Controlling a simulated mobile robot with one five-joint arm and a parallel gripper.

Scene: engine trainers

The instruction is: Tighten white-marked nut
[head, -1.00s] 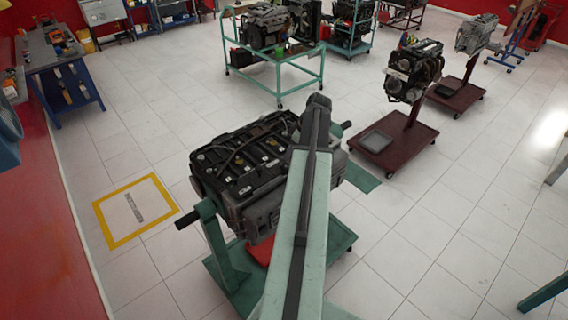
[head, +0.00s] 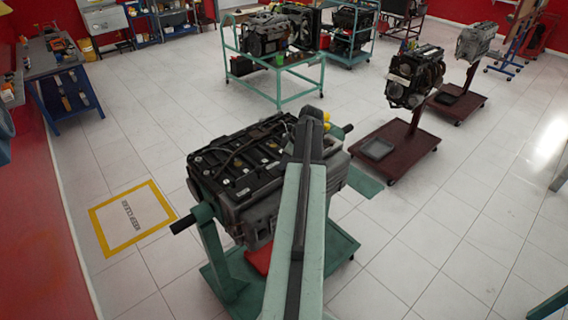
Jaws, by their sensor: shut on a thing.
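The engine (head: 240,165) hangs on a green stand over a green wheeled base, with a black top and grey sides. My arm reaches from the bottom middle over the engine's right part. My gripper (head: 312,113) is at the arm's dark far end, at the engine's far right edge, and its fingers are mostly hidden by the arm. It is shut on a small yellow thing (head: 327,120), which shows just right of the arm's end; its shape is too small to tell. I cannot make out the white-marked nut; the arm covers part of the engine.
A yellow floor frame (head: 93,222) lies left of the engine. A green cart (head: 281,90) with engine parts stands behind. Engines on dark red stands (head: 412,145) are at the right. A blue workbench (head: 70,95) is far left.

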